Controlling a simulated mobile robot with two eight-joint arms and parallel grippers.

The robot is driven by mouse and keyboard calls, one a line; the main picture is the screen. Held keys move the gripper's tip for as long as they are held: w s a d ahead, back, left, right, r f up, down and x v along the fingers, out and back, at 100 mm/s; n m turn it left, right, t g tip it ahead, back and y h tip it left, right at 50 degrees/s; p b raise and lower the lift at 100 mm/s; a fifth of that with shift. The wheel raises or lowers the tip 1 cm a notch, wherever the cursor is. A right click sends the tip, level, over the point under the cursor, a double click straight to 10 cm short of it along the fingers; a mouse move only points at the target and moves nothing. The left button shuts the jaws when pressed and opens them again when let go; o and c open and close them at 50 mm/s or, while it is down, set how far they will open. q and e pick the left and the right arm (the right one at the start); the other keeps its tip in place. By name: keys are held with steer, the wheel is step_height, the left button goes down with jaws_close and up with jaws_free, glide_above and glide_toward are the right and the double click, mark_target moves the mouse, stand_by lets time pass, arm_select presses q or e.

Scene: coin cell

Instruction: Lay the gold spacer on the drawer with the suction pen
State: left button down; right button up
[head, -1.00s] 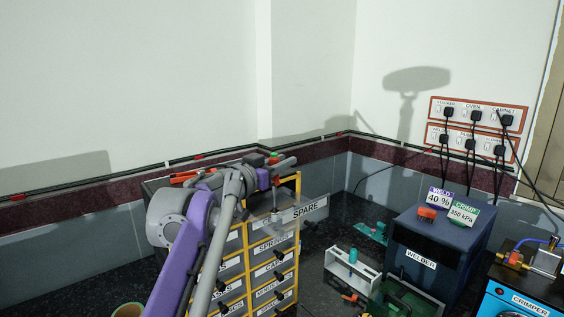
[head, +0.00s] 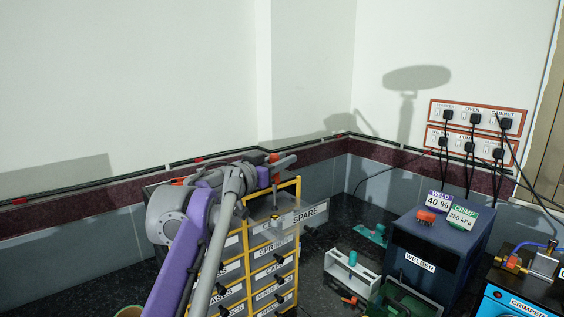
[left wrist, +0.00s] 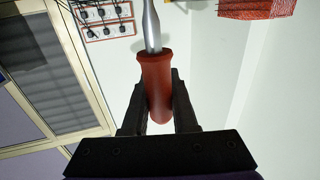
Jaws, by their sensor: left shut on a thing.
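My left gripper (head: 268,174) is above the open drawer labelled SPARE (head: 300,218) at the top of the cabinet. It is shut on the red handle of the suction pen (left wrist: 156,85), whose metal shaft leads away from the fingers in the left wrist view. In the head view the thin shaft points down over the drawer. A small gold piece, likely the gold spacer (head: 277,220), shows at the shaft's lower end. I cannot tell whether it touches the drawer. My right gripper is out of view.
The drawer cabinet (head: 265,260) stands against the back wall. A blue welder (head: 440,255) and the crimper (head: 515,303) are on the right. A white rack (head: 352,272) and green tray (head: 405,300) stand between. Dark counter shows right of the cabinet.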

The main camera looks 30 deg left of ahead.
arm_select(q)
step_height(320, 180, up, 4)
steer(key=p, duration=0.2)
steer(key=shift+r+p, duration=0.25)
steer(key=shift+p, duration=0.15)
